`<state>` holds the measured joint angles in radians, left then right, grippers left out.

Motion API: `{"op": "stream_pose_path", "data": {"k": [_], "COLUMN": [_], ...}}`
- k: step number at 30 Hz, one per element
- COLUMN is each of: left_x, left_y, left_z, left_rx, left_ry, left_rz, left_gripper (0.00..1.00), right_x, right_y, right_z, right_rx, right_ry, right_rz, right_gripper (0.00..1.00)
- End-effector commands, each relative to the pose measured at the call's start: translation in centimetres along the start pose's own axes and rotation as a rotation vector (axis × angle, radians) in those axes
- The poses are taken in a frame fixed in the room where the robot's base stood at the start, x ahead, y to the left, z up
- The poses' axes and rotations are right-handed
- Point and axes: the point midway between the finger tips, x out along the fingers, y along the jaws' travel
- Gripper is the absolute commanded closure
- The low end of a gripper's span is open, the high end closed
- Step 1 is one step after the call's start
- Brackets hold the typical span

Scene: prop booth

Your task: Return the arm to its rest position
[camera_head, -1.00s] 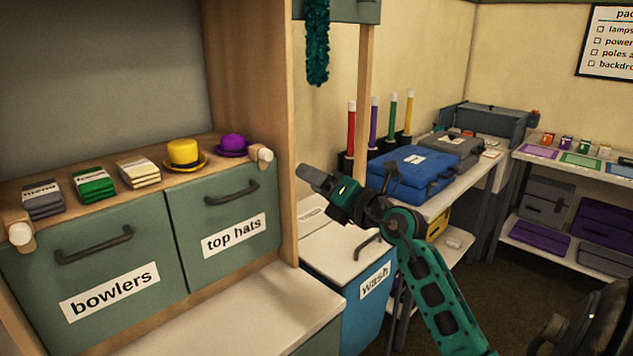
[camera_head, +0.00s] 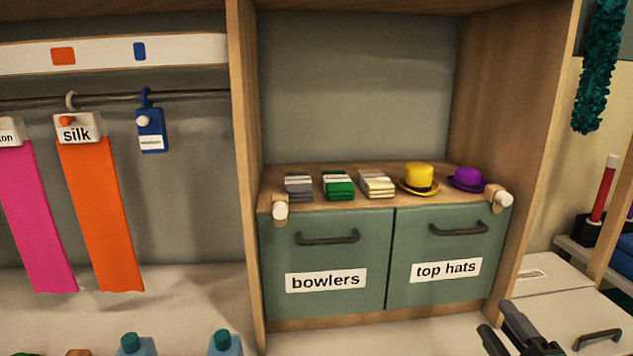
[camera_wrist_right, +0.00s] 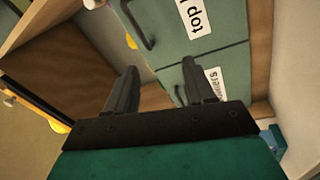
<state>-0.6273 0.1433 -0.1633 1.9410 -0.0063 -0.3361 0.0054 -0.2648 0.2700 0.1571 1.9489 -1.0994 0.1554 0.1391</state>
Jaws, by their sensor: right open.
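My right gripper (camera_head: 507,341) shows at the lower right edge of the head view, in front of the cabinet and beside the white-topped wash bin. Its two dark fingers are apart with nothing between them. In the right wrist view the gripper (camera_wrist_right: 155,90) is also open and empty, with the cabinet doors beyond the fingertips. Most of the right arm is outside the head view. My left gripper does not show in any view.
The cabinet has shut bowlers (camera_head: 325,262) and top hats (camera_head: 446,255) doors. A yellow hat (camera_head: 419,177), purple hat (camera_head: 467,178) and folded cloths stand on its shelf. Silk strips (camera_head: 100,210) hang at left. The white bin lid (camera_head: 560,320) lies close to the right gripper.

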Motion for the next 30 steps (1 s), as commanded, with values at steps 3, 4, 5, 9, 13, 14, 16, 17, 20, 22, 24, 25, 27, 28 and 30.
{"op": "stream_pose_path", "data": {"k": [3,4,5,9,13,14,16,17,20,22,24,25,27,28,30], "left_x": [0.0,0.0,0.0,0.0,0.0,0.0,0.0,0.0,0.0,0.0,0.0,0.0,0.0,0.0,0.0], "left_y": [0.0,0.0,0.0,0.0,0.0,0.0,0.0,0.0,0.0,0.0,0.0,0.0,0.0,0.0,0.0], "left_z": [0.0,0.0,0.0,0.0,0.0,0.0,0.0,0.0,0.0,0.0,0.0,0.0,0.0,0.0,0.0], "left_rx": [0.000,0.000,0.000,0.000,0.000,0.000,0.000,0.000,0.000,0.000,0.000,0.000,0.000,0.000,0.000], "left_ry": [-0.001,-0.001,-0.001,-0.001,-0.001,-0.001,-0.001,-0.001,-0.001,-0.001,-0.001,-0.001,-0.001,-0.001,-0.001], "left_rz": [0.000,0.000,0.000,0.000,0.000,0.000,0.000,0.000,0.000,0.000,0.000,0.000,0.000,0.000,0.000], "left_gripper": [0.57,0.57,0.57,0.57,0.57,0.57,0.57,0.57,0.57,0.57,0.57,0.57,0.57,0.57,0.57], "right_x": [-3.0,-3.8,-4.7,-9.4,-13.8,-14.6,-16.1,-16.7,-17.6,-17.7,-17.7,-17.7,-17.7,-17.7,-17.7], "right_y": [-5.4,-6.8,-8.2,-15.0,-19.9,-20.7,-22.1,-22.6,-23.4,-23.4,-23.4,-23.4,-23.4,-23.4,-23.4], "right_z": [-0.5,-0.7,-0.9,-2.8,-5.4,-6.0,-7.1,-7.6,-8.3,-8.4,-8.4,-8.4,-8.4,-8.4,-8.4], "right_rx": [0.297,0.371,0.443,0.761,0.987,1.026,1.099,1.123,1.169,1.173,1.173,1.173,1.173,1.173,1.173], "right_ry": [-0.111,-0.143,-0.177,-0.346,-0.480,-0.504,-0.549,-0.563,-0.590,-0.593,-0.593,-0.593,-0.593,-0.593,-0.593], "right_rz": [-0.086,-0.113,-0.140,-0.297,-0.439,-0.467,-0.519,-0.536,-0.569,-0.572,-0.572,-0.572,-0.572,-0.572,-0.572], "right_gripper": [0.46,0.46,0.46,0.46,0.46,0.46,0.46,0.46,0.46,0.46,0.46,0.46,0.46,0.46,0.46]}}
